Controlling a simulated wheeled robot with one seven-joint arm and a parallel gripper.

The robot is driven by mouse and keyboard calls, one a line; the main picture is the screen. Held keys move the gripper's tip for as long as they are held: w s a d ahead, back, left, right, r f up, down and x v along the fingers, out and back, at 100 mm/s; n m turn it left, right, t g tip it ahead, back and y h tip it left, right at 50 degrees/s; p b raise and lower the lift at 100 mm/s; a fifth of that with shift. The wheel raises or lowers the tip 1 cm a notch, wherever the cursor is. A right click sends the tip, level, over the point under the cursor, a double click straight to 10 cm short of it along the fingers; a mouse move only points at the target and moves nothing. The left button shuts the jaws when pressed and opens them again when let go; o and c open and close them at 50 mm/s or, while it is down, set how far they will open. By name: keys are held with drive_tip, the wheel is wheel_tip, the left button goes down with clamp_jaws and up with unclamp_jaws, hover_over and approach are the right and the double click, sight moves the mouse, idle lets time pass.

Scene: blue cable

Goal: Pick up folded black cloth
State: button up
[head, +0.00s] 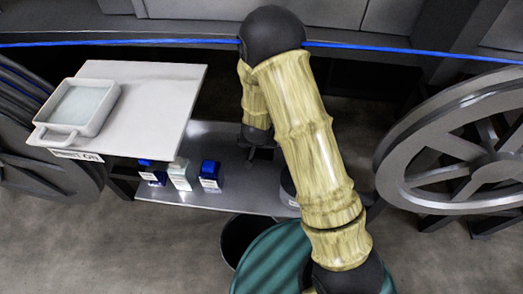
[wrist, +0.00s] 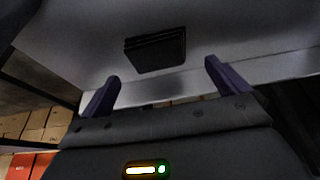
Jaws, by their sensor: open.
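The folded black cloth (wrist: 155,50) shows in the wrist view as a small dark layered stack. It lies flat on a grey shelf surface (wrist: 80,40), ahead of my gripper. My gripper (wrist: 161,70) is open, with its two purple-grey fingers spread apart and nothing between them. The cloth lies beyond the fingertips, roughly between them in the picture, and appears apart from them. In the head view my arm reaches down over the grey lower shelf (head: 235,190). The cloth cannot be made out there, and my arm covers part of that shelf.
A white board (head: 165,90) at the left holds a white square dish (head: 78,108). Small blue and white boxes (head: 182,175) stand on the lower shelf. A large grey wheel (head: 400,170) is at the right. A blue cable (head: 400,50) runs across the back.

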sight(261, 150)
drive_tip(key=b+x, duration=0.1)
drive_tip(key=x, duration=0.4)
drive_tip(key=shift+d+f, duration=0.1)
idle(0.3)
drive_tip(key=c, duration=0.9)
wheel_tip(261, 150, up, 10)
drive_tip(key=p, duration=0.3)
